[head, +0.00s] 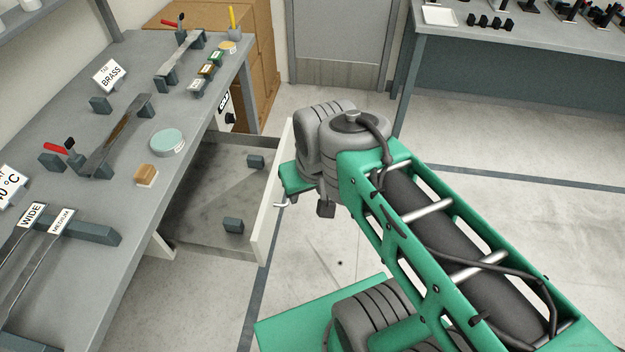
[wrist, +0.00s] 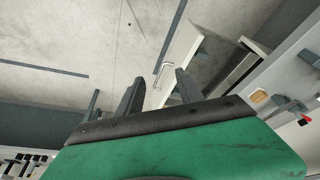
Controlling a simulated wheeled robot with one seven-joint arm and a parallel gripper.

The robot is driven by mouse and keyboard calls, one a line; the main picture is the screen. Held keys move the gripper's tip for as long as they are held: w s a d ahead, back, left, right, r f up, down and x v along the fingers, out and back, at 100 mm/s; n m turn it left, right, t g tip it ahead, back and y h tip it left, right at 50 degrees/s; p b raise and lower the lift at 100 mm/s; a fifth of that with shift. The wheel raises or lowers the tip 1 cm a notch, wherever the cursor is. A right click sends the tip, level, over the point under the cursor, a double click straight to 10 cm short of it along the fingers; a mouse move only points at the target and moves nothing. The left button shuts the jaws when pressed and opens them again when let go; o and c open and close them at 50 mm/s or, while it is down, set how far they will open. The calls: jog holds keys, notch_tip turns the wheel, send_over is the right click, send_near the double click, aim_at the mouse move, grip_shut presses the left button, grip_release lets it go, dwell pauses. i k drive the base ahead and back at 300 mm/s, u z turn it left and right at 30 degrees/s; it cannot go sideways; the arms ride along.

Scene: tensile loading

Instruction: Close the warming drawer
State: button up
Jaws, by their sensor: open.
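The warming drawer (head: 257,215) is pulled well out from under the grey bench in the head view, with its pale front panel facing my arm. Two dark blocks (head: 233,225) sit on its floor. A light bar handle (head: 281,204) sticks out from the front panel. In the wrist view, the drawer front (wrist: 181,43) and handle (wrist: 166,66) lie just beyond my fingers. My gripper (wrist: 158,88) is open and empty, with its fingers apart and pointing toward the handle side. I see no clear contact. In the head view my wrist hides much of the gripper.
The grey bench top (head: 125,75) holds labelled signs, clamps, a round teal disc (head: 168,142) and a wooden block (head: 146,175). Cardboard boxes (head: 262,60) stand behind. Another table (head: 500,40) is at the back right.

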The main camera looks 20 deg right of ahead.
aim_at(227, 202)
jog(key=z, duration=0.1)
jog(key=k, duration=0.45)
jog(key=u, duration=0.6)
jog(key=i, duration=0.95)
jog(key=u, duration=0.25)
